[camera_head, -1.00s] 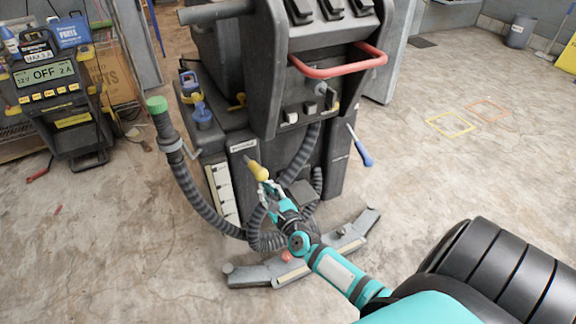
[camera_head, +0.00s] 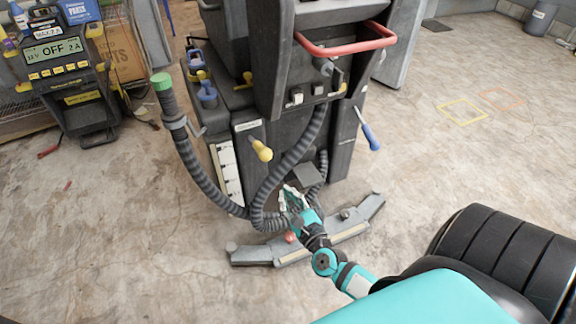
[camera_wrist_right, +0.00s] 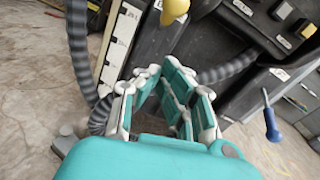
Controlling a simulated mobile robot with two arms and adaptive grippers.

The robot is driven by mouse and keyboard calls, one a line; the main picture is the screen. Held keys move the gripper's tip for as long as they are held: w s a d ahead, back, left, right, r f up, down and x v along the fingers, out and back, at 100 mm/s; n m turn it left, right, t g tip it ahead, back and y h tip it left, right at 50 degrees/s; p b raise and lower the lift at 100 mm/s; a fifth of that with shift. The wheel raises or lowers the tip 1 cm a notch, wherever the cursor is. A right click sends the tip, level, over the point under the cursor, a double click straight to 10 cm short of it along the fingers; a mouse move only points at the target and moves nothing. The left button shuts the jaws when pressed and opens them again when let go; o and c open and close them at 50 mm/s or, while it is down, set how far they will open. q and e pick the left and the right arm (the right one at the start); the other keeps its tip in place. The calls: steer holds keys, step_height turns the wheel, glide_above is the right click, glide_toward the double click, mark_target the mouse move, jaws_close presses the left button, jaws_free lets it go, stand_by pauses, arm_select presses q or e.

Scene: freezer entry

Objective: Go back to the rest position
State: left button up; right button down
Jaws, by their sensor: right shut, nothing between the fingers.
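My right gripper (camera_head: 290,192) is in front of the lower part of a dark floor-cleaning machine (camera_head: 282,145), above its grey squeegee bar (camera_head: 310,243). It is shut and empty. In the right wrist view the right gripper (camera_wrist_right: 162,72) points toward the machine's body, apart from the yellow knob (camera_wrist_right: 174,9) at the top. In the head view the yellow knob (camera_head: 261,150) sits up and left of the gripper. My left gripper is not in view.
A grey hose (camera_head: 195,172) with a green cap loops down the machine's left side close to my gripper. A blue-handled lever (camera_head: 369,134) and red handle (camera_head: 345,47) stick out. A battery charger (camera_head: 70,85) stands at far left. Floor at right is open.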

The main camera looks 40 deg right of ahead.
steer(key=shift+s, duration=0.1)
stand_by(0.5)
